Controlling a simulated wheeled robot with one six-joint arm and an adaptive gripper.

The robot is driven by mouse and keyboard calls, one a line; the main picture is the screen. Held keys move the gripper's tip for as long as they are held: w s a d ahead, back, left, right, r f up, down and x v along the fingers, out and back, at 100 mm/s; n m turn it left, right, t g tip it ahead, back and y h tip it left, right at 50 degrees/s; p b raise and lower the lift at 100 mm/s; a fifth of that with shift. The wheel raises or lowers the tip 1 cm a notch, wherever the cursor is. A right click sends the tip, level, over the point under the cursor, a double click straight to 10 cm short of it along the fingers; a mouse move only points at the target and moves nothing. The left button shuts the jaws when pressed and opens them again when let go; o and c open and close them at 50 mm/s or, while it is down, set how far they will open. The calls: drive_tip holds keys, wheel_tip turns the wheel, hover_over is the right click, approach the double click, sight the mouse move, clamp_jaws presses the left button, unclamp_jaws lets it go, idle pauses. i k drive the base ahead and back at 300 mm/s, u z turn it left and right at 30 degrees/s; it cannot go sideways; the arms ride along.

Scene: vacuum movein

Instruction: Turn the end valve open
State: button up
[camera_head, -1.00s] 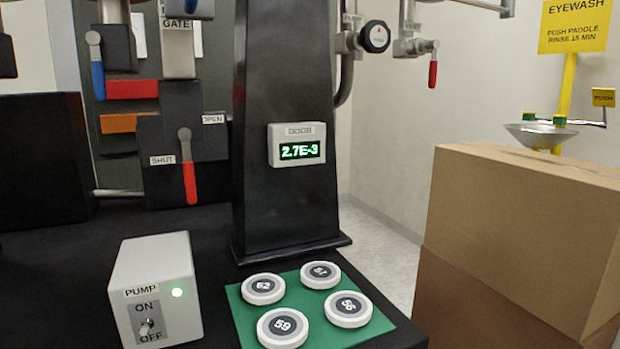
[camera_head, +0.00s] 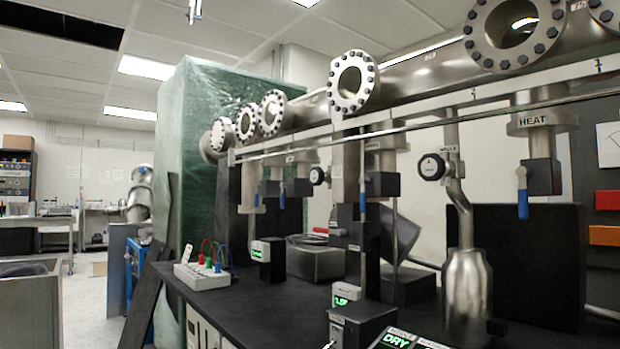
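A long steel beam pipe (camera_head: 425,68) with bolted flanges runs above the bench. Several valves with blue lever handles hang below it. The nearest blue handle (camera_head: 522,193) is on the valve under the label HEAT (camera_head: 532,121) at the right, and it points down. Smaller blue handles (camera_head: 363,199) and (camera_head: 282,196) hang farther left, also pointing down. No label that I can read marks one as the end valve. The pipe's far end (camera_head: 207,148) is at the left, by a green wrapped block. My gripper is not in view.
The black bench (camera_head: 260,310) carries a steel bottle (camera_head: 467,290), small displays and a white box (camera_head: 203,275) with coloured leads. The green wrapped block (camera_head: 200,120) stands behind the pipe's far end. Open floor (camera_head: 85,300) lies at the left, beside a grey bin (camera_head: 30,305).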

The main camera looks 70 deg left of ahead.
sight(316, 173)
drive_tip(key=k, duration=0.6)
drive_tip(key=u, duration=2.2)
drive_tip(key=i, duration=0.5)
drive_tip(key=z, duration=0.2)
drive_tip(key=k, duration=0.4)
drive_tip(key=u, duration=1.6)
drive_tip(key=i, duration=1.5)
drive_tip(key=z, duration=0.35)
